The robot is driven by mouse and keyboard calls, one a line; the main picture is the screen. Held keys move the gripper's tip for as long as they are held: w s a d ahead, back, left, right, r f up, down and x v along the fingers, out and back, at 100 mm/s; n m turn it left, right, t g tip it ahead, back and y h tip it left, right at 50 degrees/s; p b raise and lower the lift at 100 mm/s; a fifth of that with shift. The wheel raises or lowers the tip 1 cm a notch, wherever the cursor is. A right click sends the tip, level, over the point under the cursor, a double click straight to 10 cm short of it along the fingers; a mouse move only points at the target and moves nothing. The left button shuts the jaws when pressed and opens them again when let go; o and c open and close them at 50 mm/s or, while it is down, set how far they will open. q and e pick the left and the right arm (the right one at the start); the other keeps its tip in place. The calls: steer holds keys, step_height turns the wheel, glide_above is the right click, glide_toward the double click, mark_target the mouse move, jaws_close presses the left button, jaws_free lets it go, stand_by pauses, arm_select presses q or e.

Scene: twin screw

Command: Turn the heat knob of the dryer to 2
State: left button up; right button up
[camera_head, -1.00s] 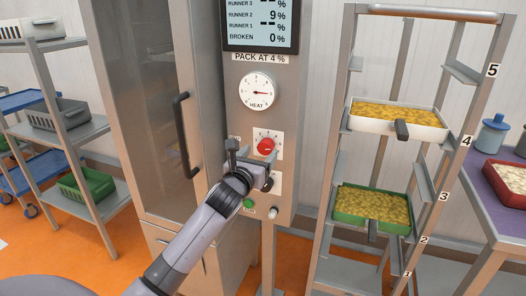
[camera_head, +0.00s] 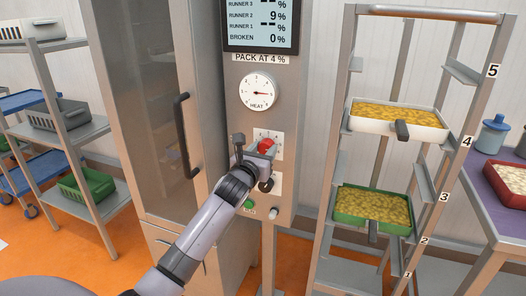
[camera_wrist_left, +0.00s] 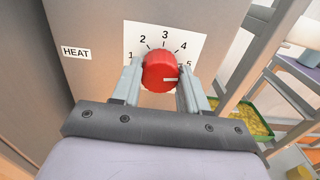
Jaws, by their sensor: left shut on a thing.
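The red heat knob (camera_head: 265,145) sits on a white number plate on the dryer front. In the left wrist view, the same knob (camera_wrist_left: 159,71) has a white pointer line aimed right, close to the 5. The plate (camera_wrist_left: 187,43) shows 1 to 5 in an arc, with a HEAT label (camera_wrist_left: 76,53) to its left. My left gripper (camera_wrist_left: 160,82) has a finger on each side of the knob and is shut on it. In the head view, my left gripper (camera_head: 254,152) partly covers the knob and plate. My right gripper is not in view.
A round HEAT gauge (camera_head: 259,92) above has its needle pointing right. A screen (camera_head: 262,22) reads runner 2 at 9 % and broken 0 %. The dryer door handle (camera_head: 184,135) is left of my gripper. A rack with trays (camera_head: 372,208) stands right.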

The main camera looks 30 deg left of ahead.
arm_select(q)
steer(key=shift+n, duration=0.3)
steer(key=n+p, duration=0.2)
steer(key=n, duration=0.1)
steer(key=shift+n, duration=0.3)
steer(key=n+p, duration=0.1)
steer(key=n, duration=0.5)
steer(key=shift+f, duration=0.1)
steer(key=n+p, duration=0.1)
steer(key=n, duration=0.5)
steer(key=shift+n, duration=0.4)
steer(key=n+p, duration=0.1)
steer(key=n, duration=0.5)
steer(key=shift+f+n, duration=0.1)
steer(key=shift+n, duration=0.2)
steer(key=o, duration=1.1)
steer(key=shift+c, duration=0.2)
